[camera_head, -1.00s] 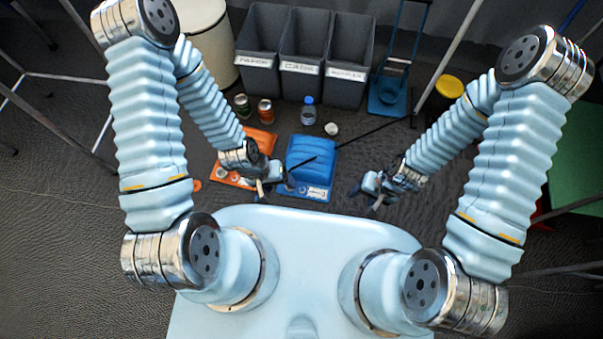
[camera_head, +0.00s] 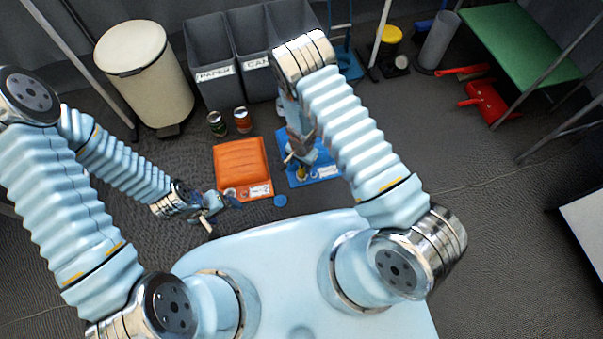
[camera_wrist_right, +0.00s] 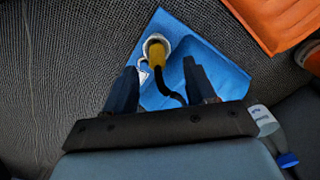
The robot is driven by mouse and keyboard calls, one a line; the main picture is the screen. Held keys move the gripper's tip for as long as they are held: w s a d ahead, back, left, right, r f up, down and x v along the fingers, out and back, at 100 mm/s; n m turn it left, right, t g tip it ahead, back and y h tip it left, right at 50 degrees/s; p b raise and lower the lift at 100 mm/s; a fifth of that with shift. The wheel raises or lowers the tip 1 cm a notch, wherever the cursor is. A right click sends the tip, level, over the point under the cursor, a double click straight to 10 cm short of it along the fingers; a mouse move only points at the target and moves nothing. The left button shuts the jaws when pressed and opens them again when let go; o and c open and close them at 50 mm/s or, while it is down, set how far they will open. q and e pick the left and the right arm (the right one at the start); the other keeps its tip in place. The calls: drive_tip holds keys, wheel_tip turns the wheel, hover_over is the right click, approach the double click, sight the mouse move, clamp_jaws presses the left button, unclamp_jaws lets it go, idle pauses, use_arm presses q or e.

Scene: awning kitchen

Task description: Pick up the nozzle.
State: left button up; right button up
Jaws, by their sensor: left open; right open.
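A yellow piece, which looks like the nozzle (camera_wrist_right: 156,57), lies at the edge of the blue case (camera_wrist_right: 218,62) on the floor, with a pale ring at its end and a black cord beside it. In the head view the yellow nozzle (camera_head: 301,173) shows just below my right gripper (camera_head: 292,157). In the right wrist view my right gripper (camera_wrist_right: 160,72) is open, its fingers pointing towards the nozzle, one on each side of it in the picture; contact cannot be told. My left gripper (camera_head: 212,208) is open and empty, left of the orange case.
An orange case (camera_head: 241,160) lies left of the blue one. Two cans (camera_head: 229,121) stand behind it. Grey bins (camera_head: 238,65) and a cream pedal bin (camera_head: 146,75) stand at the back. A small blue disc (camera_head: 280,200) lies in front.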

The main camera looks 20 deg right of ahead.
sight(302, 168)
drive_tip(key=f+b, duration=0.1)
drive_tip(key=f, duration=0.4)
drive_tip(key=shift+d+f, duration=0.15)
drive_tip(key=shift+d, duration=0.05)
drive_tip(key=shift+c, duration=0.4)
clamp_jaws()
